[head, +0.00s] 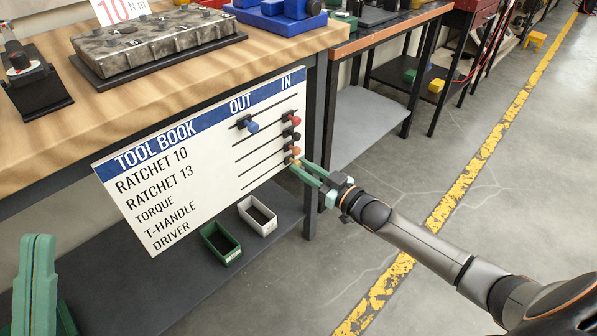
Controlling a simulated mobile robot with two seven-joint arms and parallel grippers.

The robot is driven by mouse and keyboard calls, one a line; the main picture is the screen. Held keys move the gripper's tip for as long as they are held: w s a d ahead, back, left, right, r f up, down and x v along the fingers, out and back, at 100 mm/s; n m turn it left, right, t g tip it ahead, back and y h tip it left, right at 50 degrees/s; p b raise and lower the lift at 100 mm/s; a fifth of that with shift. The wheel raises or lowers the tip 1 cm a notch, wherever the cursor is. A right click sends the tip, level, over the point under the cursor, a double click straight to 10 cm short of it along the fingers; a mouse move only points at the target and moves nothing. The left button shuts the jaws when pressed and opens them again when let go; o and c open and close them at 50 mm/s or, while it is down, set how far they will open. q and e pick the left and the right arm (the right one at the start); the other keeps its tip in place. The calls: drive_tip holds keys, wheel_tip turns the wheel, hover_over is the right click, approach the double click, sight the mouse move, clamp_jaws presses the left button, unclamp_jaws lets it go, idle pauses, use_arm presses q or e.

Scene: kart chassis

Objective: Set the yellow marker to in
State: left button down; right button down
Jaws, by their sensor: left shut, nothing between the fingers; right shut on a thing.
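The white tool book board (205,185) hangs on the front of the wooden bench, with OUT and IN columns and several slots. The yellow marker (293,161) is small and partly hidden by my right gripper (297,163). It sits at the right, IN end of the lowest slot, in line with the markers above it. My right gripper is shut on it, its green fingers reaching in from the right. My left gripper (36,285) is shut and empty at the lower left, away from the board.
A blue marker (251,126) sits under OUT in the top slot. Red (292,120), black (292,136) and orange-red (292,150) markers sit close above the yellow one. Green (221,243) and white (257,216) bins stand on the shelf below. The floor to the right is open.

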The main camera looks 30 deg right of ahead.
drive_tip(key=shift+w+d, duration=0.1)
drive_tip(key=shift+d, duration=0.15)
drive_tip(key=c, duration=0.9)
unclamp_jaws()
drive_tip(key=shift+c, duration=0.2)
use_arm(q)
drive_tip(key=shift+d, duration=0.1)
use_arm(e)
drive_tip(key=shift+o, duration=1.2)
drive_tip(key=shift+s+d+p, duration=0.15)
drive_tip(key=shift+s+p, duration=0.15)
drive_tip(key=shift+s, duration=0.3)
use_arm(q)
drive_tip(key=shift+m, duration=0.3)
drive_tip(key=r+p, duration=0.3)
drive_tip(key=r, duration=0.1)
drive_tip(key=shift+a, duration=0.2)
use_arm(e)
drive_tip(key=v, duration=1.1)
drive_tip(key=shift+s+r, duration=0.1)
drive_tip(key=shift+s, duration=0.05)
